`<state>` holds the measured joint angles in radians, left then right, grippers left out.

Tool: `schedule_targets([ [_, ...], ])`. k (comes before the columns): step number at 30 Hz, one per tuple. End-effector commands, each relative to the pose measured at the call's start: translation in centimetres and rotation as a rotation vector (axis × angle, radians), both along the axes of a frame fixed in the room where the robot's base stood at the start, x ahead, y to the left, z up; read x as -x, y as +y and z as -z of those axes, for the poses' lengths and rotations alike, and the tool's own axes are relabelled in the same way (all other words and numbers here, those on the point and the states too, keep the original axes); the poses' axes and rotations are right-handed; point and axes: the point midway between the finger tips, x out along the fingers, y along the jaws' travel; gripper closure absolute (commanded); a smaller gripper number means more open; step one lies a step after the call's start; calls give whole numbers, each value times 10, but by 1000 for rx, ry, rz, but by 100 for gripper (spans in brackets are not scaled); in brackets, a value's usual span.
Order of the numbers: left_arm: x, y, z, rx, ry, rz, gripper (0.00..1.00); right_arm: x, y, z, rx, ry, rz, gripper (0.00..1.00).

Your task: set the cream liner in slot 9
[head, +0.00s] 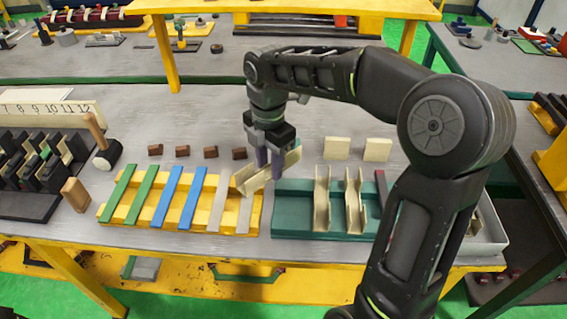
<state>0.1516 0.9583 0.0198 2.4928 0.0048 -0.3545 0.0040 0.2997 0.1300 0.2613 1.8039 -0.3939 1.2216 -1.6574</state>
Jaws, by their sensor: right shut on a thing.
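My right gripper (269,163) is shut on a cream liner (250,181), a channel-shaped piece. It holds the liner tilted, above the gap between the yellow strip tray and the green liner tray. More cream liners (321,200) stand in the green tray (294,226). The slotted dark stator block (32,207) is at the far left, below a cream board (62,110) numbered up to 12. Some of its slots hold pieces, one of them green. What slot 9 holds is too small to tell. My left gripper is not in view.
A yellow tray (119,218) with green, blue and pale strips lies between block and liners. A mallet (108,158) and a wooden block (75,194) stand beside the stator block. Several brown pieces (210,152) and cream blocks (337,148) lie behind the trays.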

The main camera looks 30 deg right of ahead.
Motion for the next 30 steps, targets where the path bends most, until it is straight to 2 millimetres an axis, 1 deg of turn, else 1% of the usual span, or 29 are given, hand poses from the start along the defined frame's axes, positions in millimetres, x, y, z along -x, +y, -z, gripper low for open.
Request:
schedule_targets([
  [3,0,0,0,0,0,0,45,-15,17,5,-4,5,315,89],
  [8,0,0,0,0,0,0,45,-34,41,11,-2,13,769,89],
  [9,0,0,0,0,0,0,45,-38,47,13,-3,15,883,89],
  [12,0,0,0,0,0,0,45,-48,62,17,1,18,1154,89],
  [16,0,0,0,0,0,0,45,-58,77,21,5,17,1450,89],
  [18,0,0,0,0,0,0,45,-62,84,23,6,16,1567,89],
  [22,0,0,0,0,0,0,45,-66,91,25,7,14,1707,89],
  [25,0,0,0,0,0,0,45,-67,93,26,8,14,1750,89],
  [30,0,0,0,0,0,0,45,-67,93,26,8,14,1757,89],
])
